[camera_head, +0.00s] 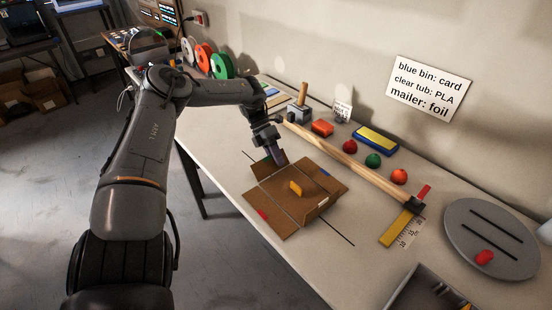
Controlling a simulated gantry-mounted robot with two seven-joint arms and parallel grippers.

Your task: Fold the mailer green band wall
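The brown cardboard mailer (283,207) lies on the table with its panels spread out. A red band (262,214) marks its left panel and a blue band (325,173) its far right panel. A small bit of green (267,159) shows at the far left panel, beside my gripper. A yellow piece (296,187) sits in the middle of the mailer. My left gripper (279,161) points down at the far left panel's edge; I cannot tell whether it touches it. Its fingers are too small and overlapped to show any gap. My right gripper is out of view.
A long wooden bar (345,159) lies behind the mailer, with a yellow-handled square (397,228) at its right end. Red, green and orange balls, a blue-and-yellow block (376,140) and spools stand beyond. A grey disc (490,240) and open bin (416,288) are at right.

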